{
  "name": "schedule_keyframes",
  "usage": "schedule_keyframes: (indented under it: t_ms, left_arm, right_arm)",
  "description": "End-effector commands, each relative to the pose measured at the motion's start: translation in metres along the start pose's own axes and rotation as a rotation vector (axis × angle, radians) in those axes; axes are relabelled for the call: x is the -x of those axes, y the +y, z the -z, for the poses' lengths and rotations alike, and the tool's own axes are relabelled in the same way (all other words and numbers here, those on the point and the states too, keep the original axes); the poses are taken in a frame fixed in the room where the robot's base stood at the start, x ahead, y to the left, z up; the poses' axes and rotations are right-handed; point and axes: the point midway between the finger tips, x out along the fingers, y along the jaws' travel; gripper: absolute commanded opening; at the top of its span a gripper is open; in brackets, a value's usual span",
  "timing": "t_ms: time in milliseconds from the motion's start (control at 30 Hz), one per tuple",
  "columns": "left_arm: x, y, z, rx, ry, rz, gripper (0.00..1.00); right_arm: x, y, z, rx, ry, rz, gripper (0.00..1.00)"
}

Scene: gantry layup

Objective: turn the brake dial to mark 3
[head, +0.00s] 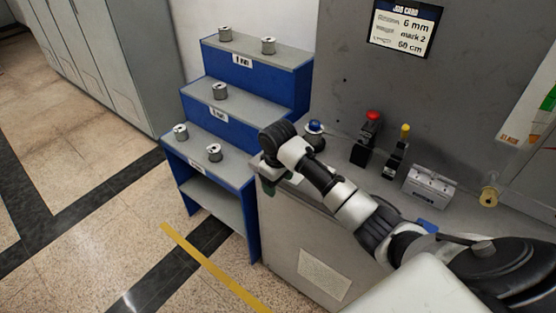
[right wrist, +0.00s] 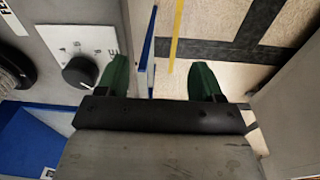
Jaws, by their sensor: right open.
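The brake dial (right wrist: 80,73) is a round black knob on a white marked plate (right wrist: 62,42), at the left in the right wrist view. The marks are too small to read surely, and I cannot tell which one the dial points at. In the head view my right arm hides the dial. My right gripper (right wrist: 160,80) is open and empty, with two green fingers. The dial lies left of both fingers, close beside the left one, not between them. In the head view the right gripper (head: 268,186) hangs at the bench's left front corner. My left gripper is not in view.
A blue stepped rack (head: 262,82) with several metal spools stands left of the grey bench (head: 290,235). Behind my arm are a blue-topped knob (head: 315,128), a red-topped device (head: 368,130), a yellow-topped lever (head: 400,145) and a metal block (head: 428,187).

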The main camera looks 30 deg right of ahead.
Motion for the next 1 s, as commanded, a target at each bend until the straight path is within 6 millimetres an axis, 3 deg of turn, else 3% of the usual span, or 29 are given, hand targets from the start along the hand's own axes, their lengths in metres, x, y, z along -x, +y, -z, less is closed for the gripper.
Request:
schedule_keyframes:
  t_ms: [300,500,667,1000]
  left_arm:
    - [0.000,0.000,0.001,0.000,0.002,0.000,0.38]
    - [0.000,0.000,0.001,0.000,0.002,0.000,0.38]
    - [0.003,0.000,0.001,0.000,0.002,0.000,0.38]
    - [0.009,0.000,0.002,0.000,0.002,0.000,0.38]
  right_arm:
    - [0.070,0.081,0.033,-0.107,-0.034,0.023,0.67]
    - [0.090,0.102,0.037,-0.142,-0.040,0.044,0.67]
    - [0.073,0.102,0.035,-0.143,-0.044,0.047,0.67]
    - [0.010,0.098,0.033,-0.143,-0.043,0.045,0.67]
